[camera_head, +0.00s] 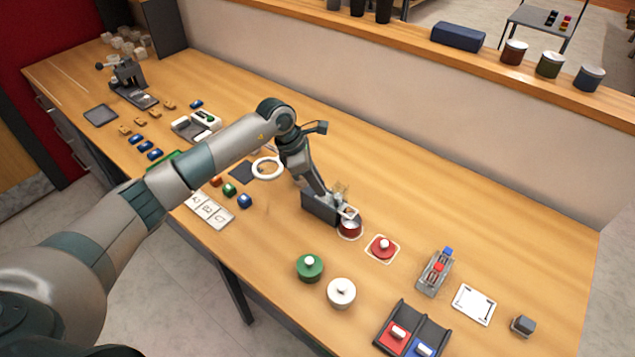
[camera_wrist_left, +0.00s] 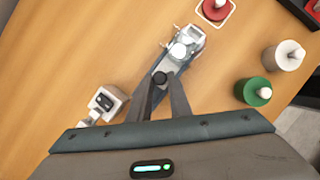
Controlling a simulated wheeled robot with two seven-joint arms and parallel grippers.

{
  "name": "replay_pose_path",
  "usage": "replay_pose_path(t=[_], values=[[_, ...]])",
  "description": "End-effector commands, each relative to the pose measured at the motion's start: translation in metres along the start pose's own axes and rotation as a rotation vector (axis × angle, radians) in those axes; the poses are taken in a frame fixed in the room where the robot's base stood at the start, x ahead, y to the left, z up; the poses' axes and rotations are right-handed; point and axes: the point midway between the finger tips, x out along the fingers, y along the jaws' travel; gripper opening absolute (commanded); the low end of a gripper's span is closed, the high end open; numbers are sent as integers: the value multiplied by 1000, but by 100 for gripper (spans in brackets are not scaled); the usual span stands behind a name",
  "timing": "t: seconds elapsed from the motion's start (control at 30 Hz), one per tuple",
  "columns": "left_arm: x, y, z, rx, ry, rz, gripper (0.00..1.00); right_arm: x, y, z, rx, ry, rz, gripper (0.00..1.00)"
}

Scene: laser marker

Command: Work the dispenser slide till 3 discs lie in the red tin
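The dispenser (camera_head: 320,208) is a dark grey block with a clear upright tube at one end. In the left wrist view the clear tube end (camera_wrist_left: 187,42) shows a white round top. The red tin (camera_head: 349,230) stands under or against that end; I cannot see inside it or tell any discs in it. My left gripper (camera_wrist_left: 161,80) reaches down to the dispenser, its fingers on either side of the black slide knob (camera_wrist_left: 160,77), seemingly closed on it. In the head view the fingertips are too small to make out. My right gripper is in neither view.
A red lid (camera_head: 382,247) lies right of the tin. A dark tray (camera_head: 413,330) and a block with red and blue knobs (camera_head: 436,270) are at right. The far middle of the table is clear.

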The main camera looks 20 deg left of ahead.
Motion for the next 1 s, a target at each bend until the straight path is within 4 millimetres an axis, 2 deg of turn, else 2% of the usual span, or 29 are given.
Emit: replay_pose_path(t=[0.17, 0.47, 0.83, 0.87, 0.9, 0.93, 1.0], values=[[0, 6, -6, -1, 1, 2, 0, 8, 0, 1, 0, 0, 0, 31], [-8, 30, -28, -1, 0, 4, 0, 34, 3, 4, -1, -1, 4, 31], [-14, 34, -31, -2, 2, 4, 0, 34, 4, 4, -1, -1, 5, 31], [-14, 34, -31, -2, 2, 4, 22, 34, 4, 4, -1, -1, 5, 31], [-14, 34, -31, -2, 1, 4, 32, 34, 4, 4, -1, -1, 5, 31], [-14, 34, -31, -2, 1, 4, 37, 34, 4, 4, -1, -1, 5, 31], [-14, 34, -31, -2, 1, 3, 37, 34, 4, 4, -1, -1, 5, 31]])
